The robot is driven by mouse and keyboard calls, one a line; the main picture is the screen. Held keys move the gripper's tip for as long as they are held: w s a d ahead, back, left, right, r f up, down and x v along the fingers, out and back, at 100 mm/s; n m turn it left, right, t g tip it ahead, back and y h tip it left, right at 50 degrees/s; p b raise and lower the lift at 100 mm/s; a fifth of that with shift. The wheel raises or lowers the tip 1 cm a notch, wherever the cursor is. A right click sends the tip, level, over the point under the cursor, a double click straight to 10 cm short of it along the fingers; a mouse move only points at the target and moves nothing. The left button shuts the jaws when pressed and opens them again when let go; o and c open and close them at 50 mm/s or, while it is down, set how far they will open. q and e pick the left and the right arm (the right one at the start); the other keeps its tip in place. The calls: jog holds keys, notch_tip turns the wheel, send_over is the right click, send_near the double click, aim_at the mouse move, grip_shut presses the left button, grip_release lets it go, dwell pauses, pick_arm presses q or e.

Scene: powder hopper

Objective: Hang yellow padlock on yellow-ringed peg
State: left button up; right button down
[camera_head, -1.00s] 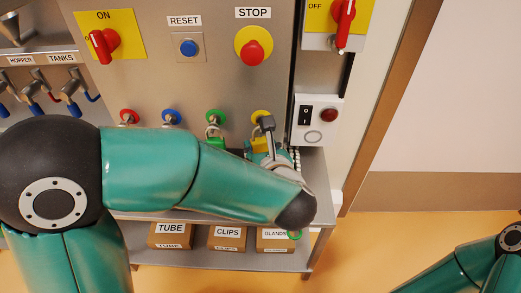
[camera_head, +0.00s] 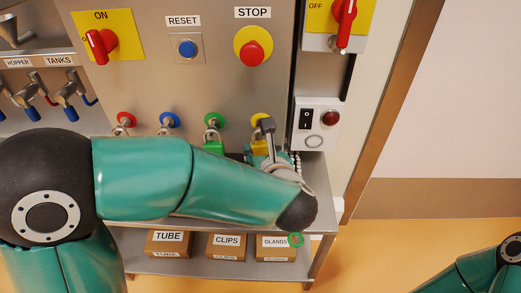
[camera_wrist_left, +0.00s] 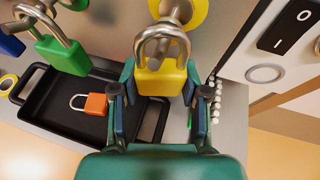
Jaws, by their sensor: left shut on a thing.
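The yellow padlock (camera_wrist_left: 160,82) is upright between the fingers of my left gripper (camera_wrist_left: 160,108), which is shut on it. In the head view the padlock (camera_head: 258,147) is partly hidden by my left wrist. Its metal shackle (camera_wrist_left: 138,47) is up at the peg (camera_wrist_left: 172,18) with the yellow ring (camera_wrist_left: 194,14). Shackle and peg overlap in the wrist view; I cannot tell for sure whether the peg passes through the loop. The yellow ring also shows in the head view (camera_head: 258,120). My right gripper is out of view.
A green padlock (camera_wrist_left: 62,54) hangs on the green-ringed peg (camera_head: 214,120) to the left. Below is a black tray (camera_wrist_left: 62,118) with an orange padlock (camera_wrist_left: 95,105). A switch box (camera_head: 317,122) stands close on the right, beside a white bead chain (camera_wrist_left: 214,100).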

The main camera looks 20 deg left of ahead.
pick_arm(q)
jog(key=o, duration=1.3)
jog(key=shift+c, duration=0.2)
